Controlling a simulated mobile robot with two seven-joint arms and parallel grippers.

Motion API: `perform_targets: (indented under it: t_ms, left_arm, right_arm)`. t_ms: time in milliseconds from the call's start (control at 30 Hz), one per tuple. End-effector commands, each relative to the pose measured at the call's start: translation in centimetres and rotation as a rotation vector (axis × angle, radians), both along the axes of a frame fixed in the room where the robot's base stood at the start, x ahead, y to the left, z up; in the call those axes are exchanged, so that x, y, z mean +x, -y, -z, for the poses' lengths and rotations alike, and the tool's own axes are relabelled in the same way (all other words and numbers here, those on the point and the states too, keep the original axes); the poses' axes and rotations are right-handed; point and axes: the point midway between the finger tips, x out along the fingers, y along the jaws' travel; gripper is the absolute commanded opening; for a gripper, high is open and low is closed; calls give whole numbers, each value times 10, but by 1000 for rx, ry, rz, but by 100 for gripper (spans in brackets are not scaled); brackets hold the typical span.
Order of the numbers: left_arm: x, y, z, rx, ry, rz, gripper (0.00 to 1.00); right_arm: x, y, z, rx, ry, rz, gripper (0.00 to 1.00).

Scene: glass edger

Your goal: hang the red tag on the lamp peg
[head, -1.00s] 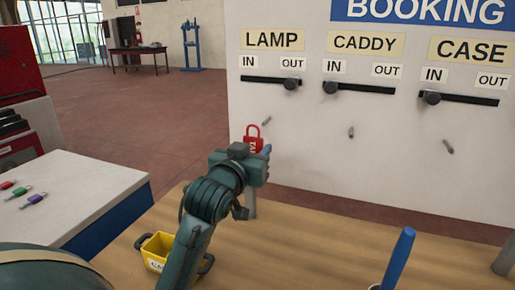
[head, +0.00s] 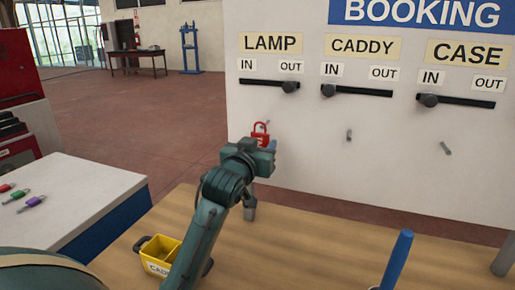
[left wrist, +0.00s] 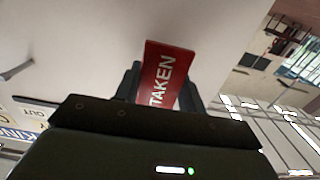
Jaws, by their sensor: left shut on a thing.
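My left gripper (head: 262,147) is shut on the red tag (head: 260,139) and holds it upright in front of the white board. In the left wrist view the tag (left wrist: 163,78) reads TAKEN and sits between the two fingers (left wrist: 160,92). In the head view the tag's loop overlaps the lamp peg (head: 267,123), which stands below the LAMP label (head: 271,42). I cannot tell whether the loop is around the peg or in front of it. My right gripper is not in view.
The caddy peg (head: 349,135) and case peg (head: 446,148) are bare. A yellow caddy (head: 158,258) and a blue-handled tool (head: 398,258) are on the wooden bench (head: 310,250).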

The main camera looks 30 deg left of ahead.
Motion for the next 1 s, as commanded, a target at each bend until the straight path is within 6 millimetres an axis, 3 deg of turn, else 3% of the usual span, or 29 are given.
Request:
perform_targets:
  t_ms: [533, 1000]
  left_arm:
    - [30, -7, 4, 0, 0, 0, 15]
    - [37, -10, 4, 1, 5, -2, 15]
  right_arm:
    - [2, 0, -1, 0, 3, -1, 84]
    - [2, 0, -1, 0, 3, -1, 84]
